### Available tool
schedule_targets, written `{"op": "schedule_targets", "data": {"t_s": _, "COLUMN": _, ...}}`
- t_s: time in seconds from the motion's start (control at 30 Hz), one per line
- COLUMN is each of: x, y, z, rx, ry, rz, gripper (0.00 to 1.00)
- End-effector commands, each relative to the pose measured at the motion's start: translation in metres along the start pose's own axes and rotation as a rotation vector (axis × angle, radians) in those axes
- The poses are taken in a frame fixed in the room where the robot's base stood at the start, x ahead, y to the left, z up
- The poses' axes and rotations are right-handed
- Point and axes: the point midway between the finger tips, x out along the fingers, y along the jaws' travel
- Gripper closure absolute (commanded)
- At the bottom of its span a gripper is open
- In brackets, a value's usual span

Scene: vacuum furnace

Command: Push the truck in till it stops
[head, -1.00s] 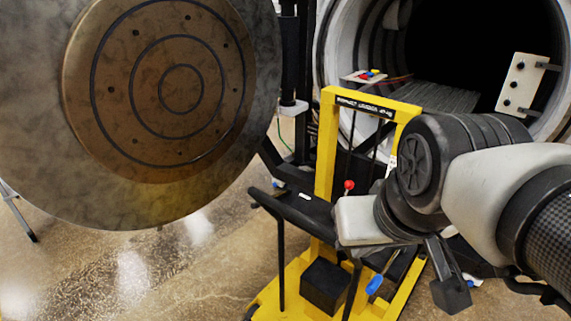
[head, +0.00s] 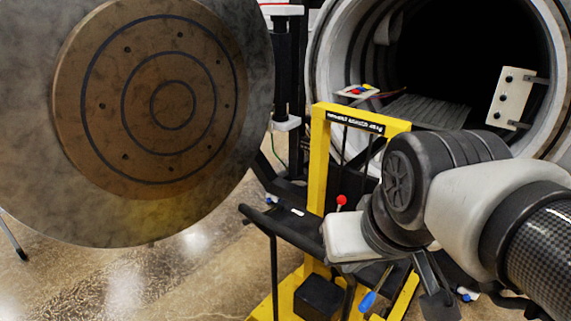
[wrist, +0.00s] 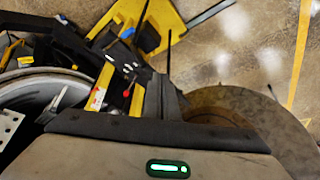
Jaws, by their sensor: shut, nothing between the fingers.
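The truck (head: 320,150) is a yellow frame with a labelled top bar, black upright rods, a yellow base and a black box low down. It stands upright in front of the round furnace opening (head: 440,60), outside the mouth. A black push bar or shelf (head: 285,222) and a red knob (head: 341,200) are on its near side. My gripper (head: 345,240) hangs beside the truck's near right side, overlapping it in the head view. It is shut and empty. Its fingertips are hard to make out, and I cannot tell whether it touches the truck. The wrist view shows the truck's yellow base (wrist: 165,20).
The large round furnace door (head: 165,105) swings open at left, close beside the truck. A pale panel (head: 512,97) is fixed at the furnace mouth's right. A blue-ended lever (head: 367,300) sits low by the truck. Open floor (head: 150,285) lies at lower left.

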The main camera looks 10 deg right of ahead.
Motion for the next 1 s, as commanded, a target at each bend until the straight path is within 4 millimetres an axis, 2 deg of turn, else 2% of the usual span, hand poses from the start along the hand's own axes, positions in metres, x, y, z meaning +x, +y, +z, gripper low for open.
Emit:
{"op": "schedule_targets", "data": {"t_s": 0.03, "x": 0.000, "y": 0.000, "z": 0.000, "rx": 0.000, "ry": 0.000, "rz": 0.000, "gripper": 1.00}}
{"op": "schedule_targets", "data": {"t_s": 0.17, "x": 0.002, "y": -0.001, "z": -0.002, "rx": -0.006, "ry": -0.014, "rz": -0.001, "gripper": 0.78}}
{"op": "schedule_targets", "data": {"t_s": 0.27, "x": 0.012, "y": -0.002, "z": -0.008, "rx": -0.025, "ry": -0.067, "rz": 0.001, "gripper": 0.61}}
{"op": "schedule_targets", "data": {"t_s": 0.3, "x": 0.018, "y": -0.002, "z": -0.013, "rx": -0.035, "ry": -0.098, "rz": 0.005, "gripper": 0.58}}
{"op": "schedule_targets", "data": {"t_s": 0.47, "x": 0.054, "y": -0.005, "z": -0.035, "rx": -0.102, "ry": -0.256, "rz": 0.065, "gripper": 0.58}}
{"op": "schedule_targets", "data": {"t_s": 0.67, "x": 0.112, "y": -0.015, "z": -0.066, "rx": -0.201, "ry": -0.419, "rz": 0.227, "gripper": 0.58}}
{"op": "schedule_targets", "data": {"t_s": 0.87, "x": 0.176, "y": -0.037, "z": -0.094, "rx": -0.326, "ry": -0.507, "rz": 0.471, "gripper": 0.58}}
{"op": "schedule_targets", "data": {"t_s": 1.0, "x": 0.218, "y": -0.065, "z": -0.111, "rx": -0.427, "ry": -0.508, "rz": 0.677, "gripper": 0.58}}
